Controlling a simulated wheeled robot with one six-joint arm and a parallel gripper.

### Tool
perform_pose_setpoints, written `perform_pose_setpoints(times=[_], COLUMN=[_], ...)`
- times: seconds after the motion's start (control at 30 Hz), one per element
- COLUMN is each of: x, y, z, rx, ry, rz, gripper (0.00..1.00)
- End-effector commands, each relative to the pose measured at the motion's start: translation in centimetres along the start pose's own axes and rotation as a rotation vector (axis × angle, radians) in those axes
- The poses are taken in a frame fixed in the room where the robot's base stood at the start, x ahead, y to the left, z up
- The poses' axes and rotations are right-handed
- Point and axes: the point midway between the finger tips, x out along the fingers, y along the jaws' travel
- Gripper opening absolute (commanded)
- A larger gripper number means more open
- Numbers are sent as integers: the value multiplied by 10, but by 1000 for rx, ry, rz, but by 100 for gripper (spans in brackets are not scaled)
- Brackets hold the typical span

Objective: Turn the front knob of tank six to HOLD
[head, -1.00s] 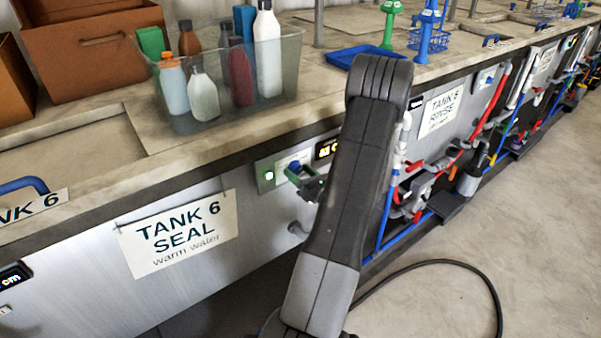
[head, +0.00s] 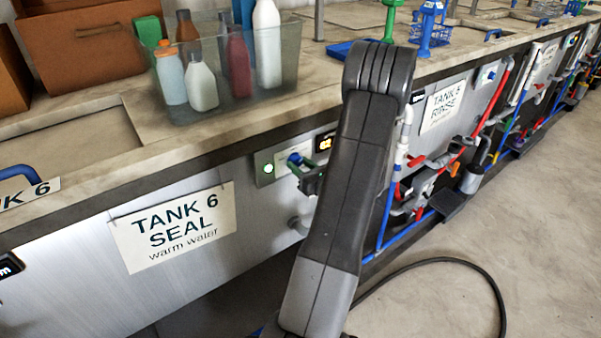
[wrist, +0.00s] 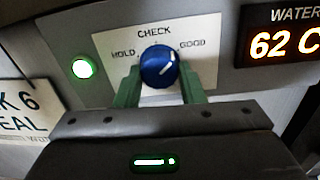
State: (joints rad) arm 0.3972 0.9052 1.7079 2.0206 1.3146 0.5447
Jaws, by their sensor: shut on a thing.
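The blue front knob (wrist: 158,67) of tank six sits on a white dial plate (wrist: 200,30) marked HOLD at left, CHECK at top and GOOD at right. Its white mark points to the upper right, on the GOOD side. My gripper (wrist: 160,86) has one green fingertip on each side of the knob and is shut on it. In the head view the knob (head: 295,158) is partly hidden by my gripper (head: 306,172). The TANK 6 SEAL sign (head: 175,227) hangs on the tank front to the left.
A green lamp (wrist: 82,67) glows left of the dial. A water display (wrist: 285,38) reading 62 C is at right. A clear bin of bottles (head: 290,70) stands on the counter above. Pipes (head: 425,185) run along the tank fronts at right; a black hose (head: 450,262) lies on the floor.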

Motion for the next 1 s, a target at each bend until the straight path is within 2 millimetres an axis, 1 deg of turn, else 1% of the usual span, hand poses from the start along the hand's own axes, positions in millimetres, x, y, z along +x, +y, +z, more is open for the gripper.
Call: perform_pose_setpoints(times=[0.03,0.13,1.0], x=[0,0,0], y=[-1,-1,-2], z=[-6,-7,-6], rx=[-43,-133,-963], ry=[-2,1,26], rz=[0,-1,-9], gripper=[13,13,13])
